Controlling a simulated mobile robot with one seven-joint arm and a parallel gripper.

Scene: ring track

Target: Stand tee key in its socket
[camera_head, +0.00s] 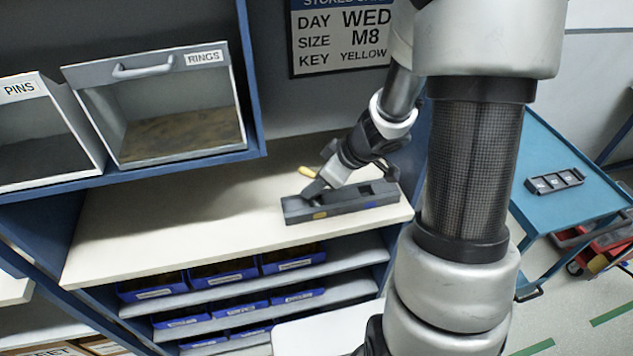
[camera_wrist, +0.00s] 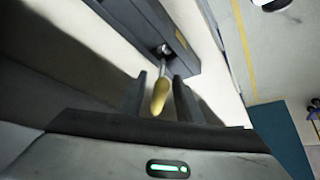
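The tee key has a yellow handle (camera_wrist: 160,96) and a thin metal shaft that reaches to the dark grey block (camera_wrist: 140,18). In the wrist view the handle lies between the two fingers of my gripper (camera_wrist: 160,88), with a gap on each side, so the gripper looks open around it. In the head view the yellow handle (camera_head: 308,172) shows just left of my gripper (camera_head: 318,188), above the block (camera_head: 345,204) on the cream worktop. The shaft end is at a round collar on the block; I cannot tell how deep it sits.
A sign (camera_head: 345,38) on the wall reads DAY WED, SIZE M8, KEY YELLOW. An open RINGS bin (camera_head: 205,58) hangs at upper left. Blue bins (camera_head: 222,272) sit on shelves below. A blue cart (camera_head: 562,200) stands right. The worktop's left part (camera_head: 150,220) is clear.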

